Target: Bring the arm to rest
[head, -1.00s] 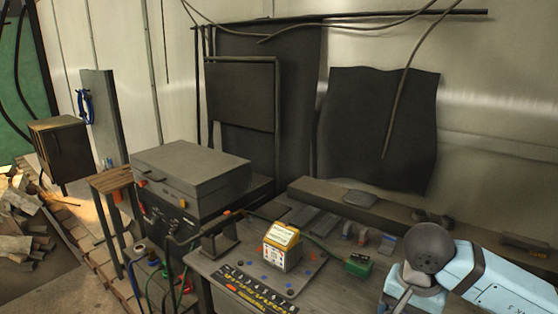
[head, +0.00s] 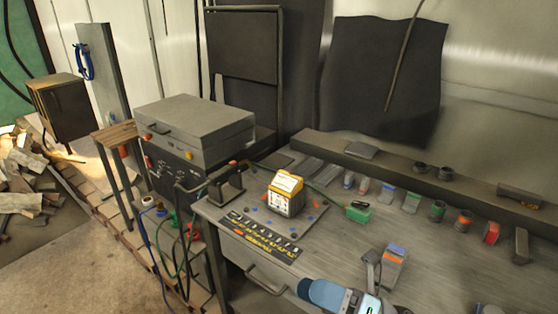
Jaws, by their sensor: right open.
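My right arm shows at the bottom centre of the head view, with a light blue and white link low over the front edge of the workbench (head: 340,232). My right gripper (head: 372,268) shows as small dark parts beside a grey box with a blue and orange top (head: 394,264). It is open and I see nothing held in it. I cannot tell whether it touches the box. The lower part of the arm is cut off by the picture's edge. My left gripper is not in view.
Several small containers line the back ledge. A large grey case (head: 195,130) stands left. The bench's right middle is mostly clear.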

